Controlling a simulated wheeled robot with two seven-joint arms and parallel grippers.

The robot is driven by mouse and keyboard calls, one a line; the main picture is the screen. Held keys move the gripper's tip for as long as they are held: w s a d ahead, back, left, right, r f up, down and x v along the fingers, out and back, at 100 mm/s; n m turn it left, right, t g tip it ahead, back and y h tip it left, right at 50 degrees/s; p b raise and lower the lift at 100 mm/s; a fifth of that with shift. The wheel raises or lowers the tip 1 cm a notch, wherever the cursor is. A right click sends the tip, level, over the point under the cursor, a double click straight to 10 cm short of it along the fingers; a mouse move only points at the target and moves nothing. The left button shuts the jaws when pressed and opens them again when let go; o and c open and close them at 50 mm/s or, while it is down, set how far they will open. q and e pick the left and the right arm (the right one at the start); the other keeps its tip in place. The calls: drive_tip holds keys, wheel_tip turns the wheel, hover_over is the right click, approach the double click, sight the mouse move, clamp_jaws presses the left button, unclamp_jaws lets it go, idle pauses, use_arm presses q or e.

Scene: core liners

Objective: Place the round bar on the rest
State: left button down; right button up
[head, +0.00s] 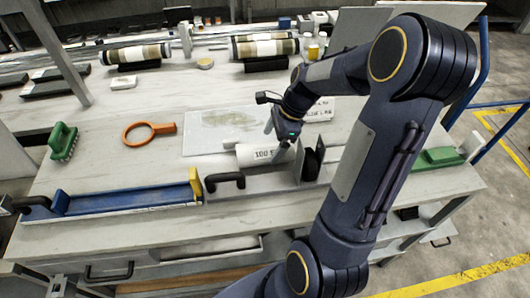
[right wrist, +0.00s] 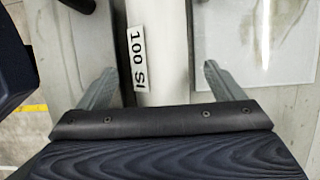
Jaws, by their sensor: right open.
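A white round bar (head: 247,157) with a "100 S…" label lies at the middle of the bench, just behind a grey metal trough. My right gripper (head: 284,147) is over the bar's right part. In the right wrist view the bar (right wrist: 165,45) runs between the two spread fingers of that gripper (right wrist: 160,70), with a gap on both sides. I cannot tell for sure which thing is the rest; black rests (head: 266,64) stand at the back under striped cores, and low black ones (head: 55,87) lie empty at the back left. My left gripper is not in view.
The grey trough (head: 255,183) has a black handle and a black wheel. A blue trough (head: 130,198) lies to its left. The bench's middle left is mostly clear.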

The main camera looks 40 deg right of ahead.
sight(269, 145)
drive_tip(key=x, duration=0.4)
drive_tip(key=shift+a+f, duration=0.1)
drive_tip(key=shift+f, duration=0.05)
drive_tip(key=shift+w, duration=0.1)
drive_tip(key=c, duration=1.6)
drive_tip(key=shift+o, duration=0.2)
drive_tip(key=shift+r, duration=0.35)
wheel_tip(269, 145, up, 3)
drive_tip(key=shift+a+r, duration=0.1)
drive_tip(key=s+a+r, duration=0.6)
drive_tip(key=a+r, duration=0.3)
drive_tip(key=a, duration=0.3)
drive_tip(key=shift+s+a, duration=0.15)
drive_tip(key=shift+s, duration=0.1)
